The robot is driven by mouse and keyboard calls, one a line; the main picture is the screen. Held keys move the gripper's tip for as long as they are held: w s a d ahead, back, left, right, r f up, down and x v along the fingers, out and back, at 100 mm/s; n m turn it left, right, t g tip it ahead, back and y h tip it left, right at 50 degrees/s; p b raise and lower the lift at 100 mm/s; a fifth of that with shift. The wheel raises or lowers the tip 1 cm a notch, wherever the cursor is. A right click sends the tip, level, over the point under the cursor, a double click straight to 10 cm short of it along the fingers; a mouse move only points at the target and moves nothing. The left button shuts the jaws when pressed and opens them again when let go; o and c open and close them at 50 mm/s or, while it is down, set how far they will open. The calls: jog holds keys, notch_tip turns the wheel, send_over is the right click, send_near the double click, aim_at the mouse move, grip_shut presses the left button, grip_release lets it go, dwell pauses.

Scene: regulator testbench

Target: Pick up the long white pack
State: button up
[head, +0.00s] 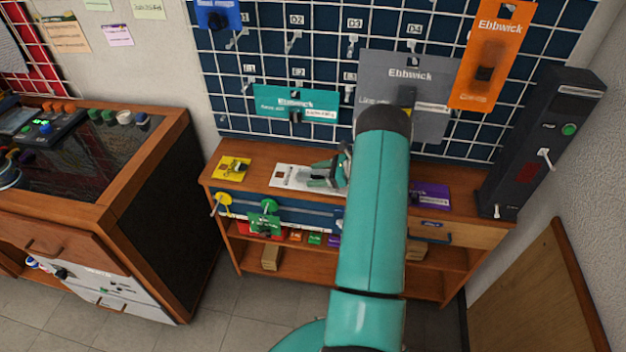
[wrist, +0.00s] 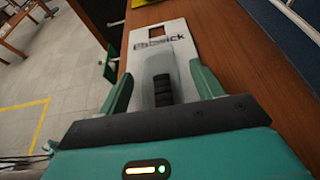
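The long white pack (head: 287,180) lies on the wooden bench top in the head view, its right part hidden behind my gripper (head: 325,172). In the wrist view the white pack (wrist: 157,33) shows a printed name, a square hole near its far end and a clear raised bubble with a dark ribbed item inside. My gripper (wrist: 162,70) is open, with one teal finger on each side of the bubble. Gaps show between the fingers and the bubble. I cannot tell whether the fingertips touch the card.
A yellow pack (head: 233,167) lies left of the white pack and a purple pack (head: 431,195) lies right of my arm. A green pack (head: 264,222) hangs at the bench front. Behind, a wire grid holds a teal pack (head: 296,104), a grey pack and an orange pack.

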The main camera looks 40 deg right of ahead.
aim_at(318, 175)
jog(key=c, duration=1)
jog(key=shift+r, duration=0.15)
jog(key=shift+r, duration=0.25)
notch_tip(318, 175, up, 2)
jog(key=shift+r, duration=0.1)
jog(key=s+a+r, duration=0.8)
jog(key=a+r, duration=0.2)
jog(key=a, duration=0.1)
jog(key=shift+s, duration=0.4)
